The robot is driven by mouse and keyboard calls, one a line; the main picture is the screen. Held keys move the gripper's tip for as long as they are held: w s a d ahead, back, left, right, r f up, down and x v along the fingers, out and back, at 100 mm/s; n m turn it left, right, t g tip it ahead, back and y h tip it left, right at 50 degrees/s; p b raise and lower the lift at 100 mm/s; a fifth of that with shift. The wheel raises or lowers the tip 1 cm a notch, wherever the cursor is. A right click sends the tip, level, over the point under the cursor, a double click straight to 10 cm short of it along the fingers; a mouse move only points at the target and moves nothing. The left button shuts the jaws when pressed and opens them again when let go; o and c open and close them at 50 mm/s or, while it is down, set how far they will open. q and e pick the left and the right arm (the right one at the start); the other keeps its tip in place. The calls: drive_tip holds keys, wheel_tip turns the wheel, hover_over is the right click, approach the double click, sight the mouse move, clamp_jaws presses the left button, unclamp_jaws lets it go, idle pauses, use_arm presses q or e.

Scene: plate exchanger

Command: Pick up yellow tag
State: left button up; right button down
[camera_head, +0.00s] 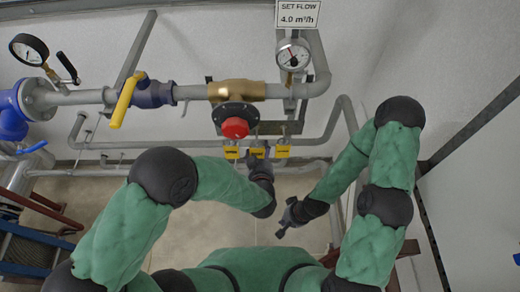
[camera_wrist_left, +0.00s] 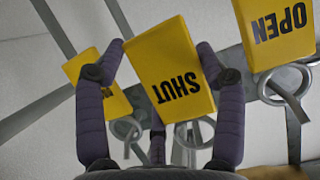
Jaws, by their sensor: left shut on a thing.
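Three yellow tags hang in a row below the red-knobbed valve in the head view: a left one (camera_head: 231,152), a middle one (camera_head: 257,151) and a right one (camera_head: 282,151). My left gripper (camera_head: 258,165) is at the middle tag. In the left wrist view, my left gripper (camera_wrist_left: 163,55) is shut on a yellow tag reading SHUT (camera_wrist_left: 168,75), a finger on each side. A tag reading OPEN (camera_wrist_left: 277,35) is to its right; another yellow tag (camera_wrist_left: 85,70) is partly behind the left finger. My right gripper (camera_head: 285,222) is lower right, apart from the tags; its jaws are unclear.
Metal rings (camera_wrist_left: 290,88) show near the tags in the left wrist view. Above the tags are a red knob (camera_head: 235,128), a brass valve body (camera_head: 237,90) and a gauge (camera_head: 293,55). A yellow lever (camera_head: 126,100) is at left. Grey pipes run behind.

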use_arm(q)
drive_tip(key=s, duration=1.6)
drive_tip(key=shift+p, duration=0.45)
drive_tip(key=shift+s, duration=0.1)
drive_tip(key=shift+w+r+b, duration=0.1)
drive_tip(key=shift+w+b, duration=2.2)
drive_tip(key=shift+w, duration=5.9)
